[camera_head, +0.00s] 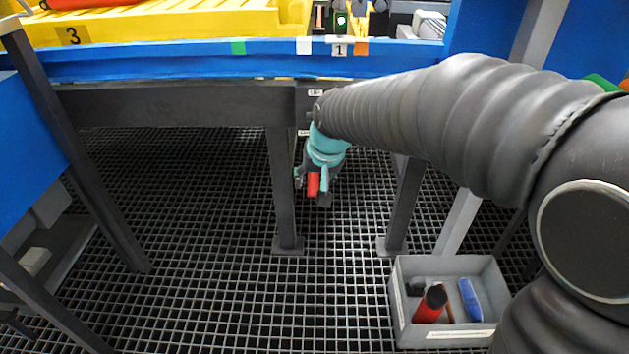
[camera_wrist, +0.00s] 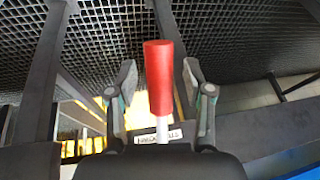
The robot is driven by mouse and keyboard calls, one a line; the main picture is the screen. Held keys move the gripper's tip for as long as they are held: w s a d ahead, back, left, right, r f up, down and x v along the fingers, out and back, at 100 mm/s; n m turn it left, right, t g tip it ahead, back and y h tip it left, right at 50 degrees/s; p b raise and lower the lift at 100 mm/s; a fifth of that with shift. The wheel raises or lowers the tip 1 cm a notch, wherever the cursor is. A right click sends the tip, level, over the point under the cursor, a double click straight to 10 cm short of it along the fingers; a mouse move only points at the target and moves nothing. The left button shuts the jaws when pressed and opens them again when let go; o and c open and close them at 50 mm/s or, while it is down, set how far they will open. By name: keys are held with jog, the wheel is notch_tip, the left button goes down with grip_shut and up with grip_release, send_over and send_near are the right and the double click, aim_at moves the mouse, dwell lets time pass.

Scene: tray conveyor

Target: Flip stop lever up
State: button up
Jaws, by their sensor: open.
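The stop lever has a red cylindrical handle (camera_wrist: 160,80) on a pale rod. In the wrist view the handle stands between the two fingers of my gripper (camera_wrist: 159,78), which are spread apart with a visible gap on each side. In the head view the red handle (camera_head: 313,184) hangs low, below the dark conveyor beam, and my gripper (camera_head: 311,188) is around it. The lever's pivot is hidden behind my arm and gripper. A small white label (camera_wrist: 158,137) sits behind the rod.
The blue conveyor edge (camera_head: 200,62) and dark beam (camera_head: 170,105) run above, with yellow trays (camera_head: 180,25) on top. Dark support legs (camera_head: 284,190) stand close to my gripper. A grey bin (camera_head: 445,335) with tools stands on the grated floor at lower right.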

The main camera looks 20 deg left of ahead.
jog(key=shift+f, duration=0.1)
grip_shut()
dwell(0.3)
